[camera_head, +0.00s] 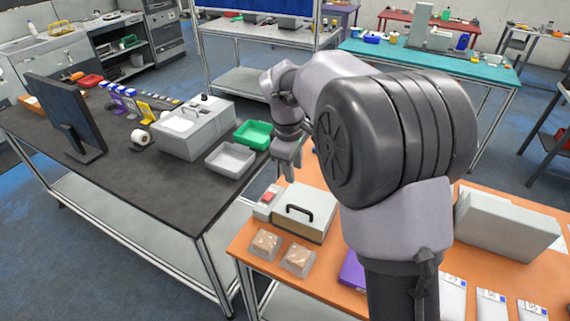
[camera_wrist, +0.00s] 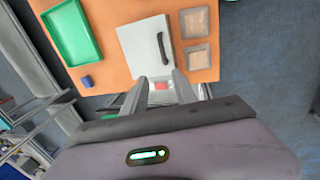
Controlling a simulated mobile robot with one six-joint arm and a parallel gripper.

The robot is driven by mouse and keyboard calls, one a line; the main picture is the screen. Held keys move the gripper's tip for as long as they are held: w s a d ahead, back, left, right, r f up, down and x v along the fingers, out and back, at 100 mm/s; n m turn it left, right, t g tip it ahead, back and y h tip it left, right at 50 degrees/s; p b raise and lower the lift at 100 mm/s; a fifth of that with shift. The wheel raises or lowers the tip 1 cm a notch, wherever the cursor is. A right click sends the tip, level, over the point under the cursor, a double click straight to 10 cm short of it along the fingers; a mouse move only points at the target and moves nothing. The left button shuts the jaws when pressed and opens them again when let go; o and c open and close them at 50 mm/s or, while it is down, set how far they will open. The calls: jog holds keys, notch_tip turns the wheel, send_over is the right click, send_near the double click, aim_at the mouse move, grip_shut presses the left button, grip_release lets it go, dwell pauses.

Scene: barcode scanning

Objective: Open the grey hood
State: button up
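The grey hood (camera_head: 304,212) is a pale box-like lid with a black bar handle (camera_head: 299,212), on a unit on the orange table. It looks shut. A red button (camera_head: 268,196) sits at the unit's left end. In the wrist view the hood (camera_wrist: 140,45) and its handle (camera_wrist: 163,48) lie ahead of my gripper (camera_wrist: 160,78). The two fingers are apart, with the red button (camera_wrist: 161,86) showing between them and nothing held. In the head view my gripper (camera_head: 288,173) hangs above and behind the unit, apart from the handle.
Two clear packs (camera_head: 265,243) (camera_head: 298,259) lie in front of the unit. A green tray (camera_wrist: 72,32) and a blue object (camera_wrist: 86,82) lie on the other side of the hood in the wrist view. The black table (camera_head: 150,205) stands to the left, with a grey tray (camera_head: 231,160).

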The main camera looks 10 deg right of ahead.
jog(key=b, duration=0.2)
send_near(299, 208)
jog(key=f, duration=0.2)
jog(key=w+f+b, duration=0.1)
jog(key=f, duration=0.2)
jog(key=d+f+b, duration=0.1)
jog(key=f, duration=0.2)
jog(key=shift+w, duration=0.2)
jog(key=shift+r, duration=0.1)
grip_shut()
dwell(0.6)
